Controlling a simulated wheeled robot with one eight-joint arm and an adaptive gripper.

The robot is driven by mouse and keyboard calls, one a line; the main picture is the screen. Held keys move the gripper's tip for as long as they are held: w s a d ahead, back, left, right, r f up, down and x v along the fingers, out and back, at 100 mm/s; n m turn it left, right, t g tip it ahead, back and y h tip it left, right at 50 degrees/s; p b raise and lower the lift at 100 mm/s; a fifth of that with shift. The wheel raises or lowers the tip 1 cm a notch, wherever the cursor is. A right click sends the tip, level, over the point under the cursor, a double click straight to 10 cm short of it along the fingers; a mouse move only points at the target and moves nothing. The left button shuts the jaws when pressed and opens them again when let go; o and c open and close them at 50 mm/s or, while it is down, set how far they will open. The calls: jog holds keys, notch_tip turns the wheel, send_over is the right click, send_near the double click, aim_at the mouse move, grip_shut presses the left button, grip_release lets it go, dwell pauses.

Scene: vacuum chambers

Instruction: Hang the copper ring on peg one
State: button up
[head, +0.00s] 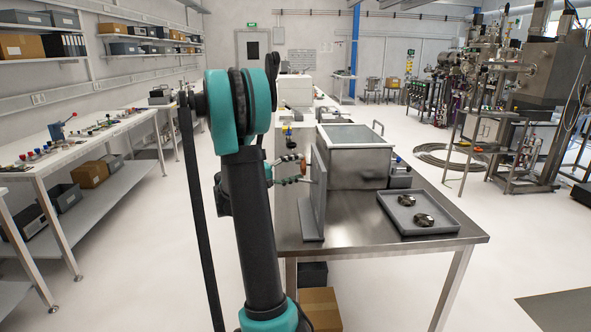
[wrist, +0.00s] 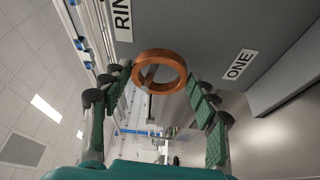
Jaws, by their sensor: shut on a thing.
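The copper ring (wrist: 160,72) is between my fingertips in the wrist view, its opening facing the camera. My gripper (wrist: 162,85) is shut on it, with a green-padded finger on each side. A grey upright board (wrist: 205,35) fills the top of that view and bears a label "ONE" (wrist: 240,64) and a partly cut-off label "RIN". In the head view, my gripper (head: 297,171) is just left of the board (head: 318,190), which is seen nearly edge-on. I cannot make out peg one clearly, nor tell whether the ring is around it.
The board stands on a steel table (head: 350,240). A grey tray (head: 443,230) with two dark round parts lies to the right. A long bench (head: 90,150) stands at left, with open floor between.

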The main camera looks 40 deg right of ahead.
jog(key=o, duration=1.4)
jog(key=shift+w+a, duration=0.85)
jog(key=shift+a, duration=0.55)
jog(key=shift+w+a, duration=0.9)
jog(key=shift+a, duration=0.55)
jog(key=shift+w+a, duration=0.85)
jog(key=shift+a, duration=0.55)
jog(key=s+a+f+n+t+y, duration=0.1)
jog(key=s+a+f+t+y, duration=0.1)
jog(key=s+a+f+y, duration=0.4)
jog(key=s+a+f+n+t+y, duration=0.1)
jog(key=s+a+f+y, duration=0.5)
jog(key=a, duration=0.7)
jog(key=s+a+f+n+t+y, duration=0.1)
jog(key=s+a+f+t+y, duration=0.3)
jog(key=s+a+f, duration=0.5)
jog(key=shift+s+a+f+y, duration=0.15)
jog(key=shift+s+f+y, duration=0.15)
jog(key=shift+s+y, duration=0.25)
jog(key=shift+s+a+f+y, duration=0.15)
jog(key=shift+s+f+y, duration=0.1)
jog(key=shift+s+y, duration=0.25)
jog(key=shift+w, duration=0.1)
